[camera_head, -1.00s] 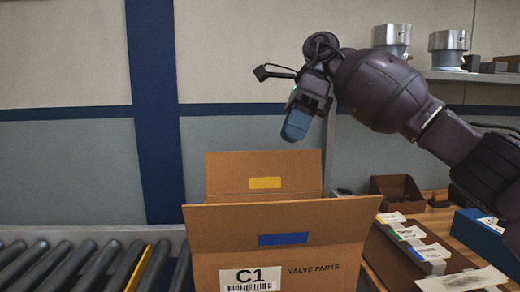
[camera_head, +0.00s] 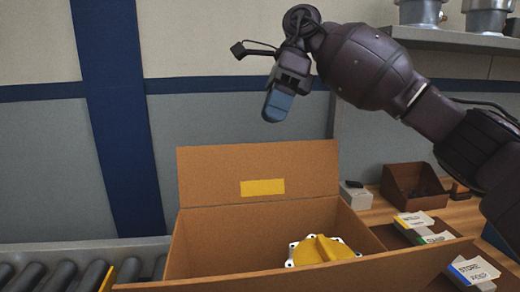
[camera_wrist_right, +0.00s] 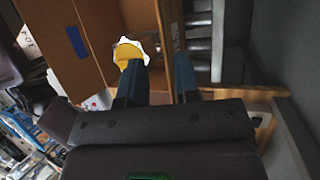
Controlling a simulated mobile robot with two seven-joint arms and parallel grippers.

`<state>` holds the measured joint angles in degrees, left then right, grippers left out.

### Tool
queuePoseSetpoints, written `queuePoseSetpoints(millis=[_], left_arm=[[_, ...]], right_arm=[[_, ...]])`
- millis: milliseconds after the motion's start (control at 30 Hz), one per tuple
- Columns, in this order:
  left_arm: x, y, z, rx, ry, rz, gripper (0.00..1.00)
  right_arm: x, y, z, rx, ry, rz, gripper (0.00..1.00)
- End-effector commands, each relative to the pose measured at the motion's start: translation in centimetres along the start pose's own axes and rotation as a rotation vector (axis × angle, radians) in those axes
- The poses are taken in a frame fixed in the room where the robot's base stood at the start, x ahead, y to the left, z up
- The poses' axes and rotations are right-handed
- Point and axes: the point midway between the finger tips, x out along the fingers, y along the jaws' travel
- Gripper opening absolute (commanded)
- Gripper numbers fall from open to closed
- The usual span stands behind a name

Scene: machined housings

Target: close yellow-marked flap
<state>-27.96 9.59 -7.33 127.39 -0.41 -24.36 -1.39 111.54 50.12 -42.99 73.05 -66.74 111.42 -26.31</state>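The yellow-marked flap (camera_head: 215,170) stands up at the far side of the open cardboard box (camera_head: 205,240), with a yellow patch (camera_head: 262,187) on its inner face. My right gripper (camera_head: 278,106) hangs above and beyond this flap's top edge, apart from it in the head view. The right wrist view shows its two blue fingers (camera_wrist_right: 158,82) spread with nothing between them. In that view a flap (camera_wrist_right: 172,25) at the box's right side is seen narrowly, beyond the fingertips. My left gripper is not in view.
A yellow-topped housing (camera_head: 322,250) lies inside the box. A blue-marked flap (camera_wrist_right: 78,42) shows in the wrist view. Conveyor rollers (camera_head: 60,278) are at left, a brown bin (camera_head: 410,185) and labelled cartons (camera_head: 425,228) at right, a shelf (camera_head: 455,40) above.

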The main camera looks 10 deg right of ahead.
Motion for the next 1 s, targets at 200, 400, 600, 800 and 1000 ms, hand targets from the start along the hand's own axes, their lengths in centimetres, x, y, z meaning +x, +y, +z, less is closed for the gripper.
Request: queuePoseSetpoints(millis=[200, 400, 600, 800, 1000], left_arm=[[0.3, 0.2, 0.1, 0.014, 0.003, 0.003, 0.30], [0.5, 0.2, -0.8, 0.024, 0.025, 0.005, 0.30], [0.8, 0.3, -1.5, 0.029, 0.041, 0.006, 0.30], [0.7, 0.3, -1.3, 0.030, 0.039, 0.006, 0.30], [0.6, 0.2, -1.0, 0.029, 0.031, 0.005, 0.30]], right_arm=[[4.3, -0.3, -0.2, 0.000, 0.002, 0.007, 0.30], [6.7, -0.2, -0.1, 0.000, 0.000, 0.005, 0.30], [7.6, -0.1, -0.1, 0.001, 0.000, 0.003, 0.30], [7.7, -0.1, -0.1, 0.001, 0.000, 0.001, 0.30], [7.6, -0.1, -0.1, 0.001, 0.000, 0.002, 0.11]])
